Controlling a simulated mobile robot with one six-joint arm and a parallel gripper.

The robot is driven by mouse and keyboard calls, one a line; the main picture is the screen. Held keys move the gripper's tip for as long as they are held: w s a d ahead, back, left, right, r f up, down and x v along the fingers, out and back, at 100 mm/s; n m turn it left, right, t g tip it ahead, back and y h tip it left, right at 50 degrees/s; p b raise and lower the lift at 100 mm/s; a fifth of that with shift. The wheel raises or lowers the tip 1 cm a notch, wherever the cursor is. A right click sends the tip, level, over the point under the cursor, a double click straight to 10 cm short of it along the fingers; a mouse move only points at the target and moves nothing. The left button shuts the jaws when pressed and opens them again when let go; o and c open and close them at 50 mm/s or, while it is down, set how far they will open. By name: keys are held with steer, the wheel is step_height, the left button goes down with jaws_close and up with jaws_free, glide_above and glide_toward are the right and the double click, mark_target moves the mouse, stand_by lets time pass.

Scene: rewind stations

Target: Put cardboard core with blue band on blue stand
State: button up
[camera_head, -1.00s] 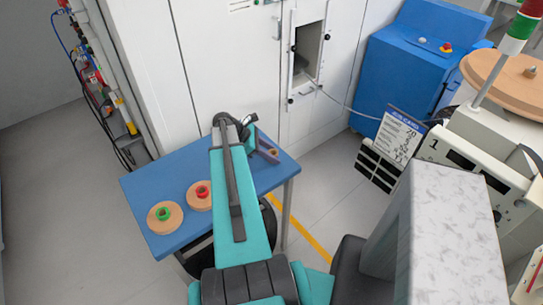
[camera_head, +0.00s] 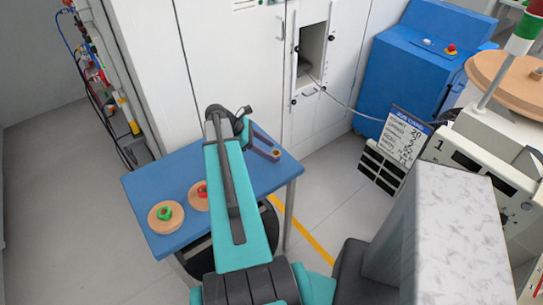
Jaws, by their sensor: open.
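My gripper (camera_head: 265,146) is at the right end of the blue table (camera_head: 150,180), its fingers apart and pointing right and toward the viewer. A small tan ring-like piece (camera_head: 276,153) shows at the fingertips. It could be the cardboard core, but no blue band can be made out, nor whether the fingers touch it. On the table's left, a green core (camera_head: 164,213) sits on a round wooden disc (camera_head: 155,224), and a red core (camera_head: 202,190) on another disc (camera_head: 196,203), partly behind my arm. No blue stand can be made out; my arm hides the table's middle.
A white cabinet with an open hatch (camera_head: 312,52) stands behind the table. A blue machine (camera_head: 405,80) and a job card (camera_head: 403,135) are to the right. The floor left of the table is clear.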

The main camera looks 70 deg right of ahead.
steer(key=b+v, duration=0.2)
steer(key=v, duration=0.5)
steer(key=shift+w+r, duration=0.25)
steer(key=shift+r, duration=0.05)
steer(key=shift+a, duration=0.1)
steer(key=shift+s, duration=0.15)
stand_by(0.6)
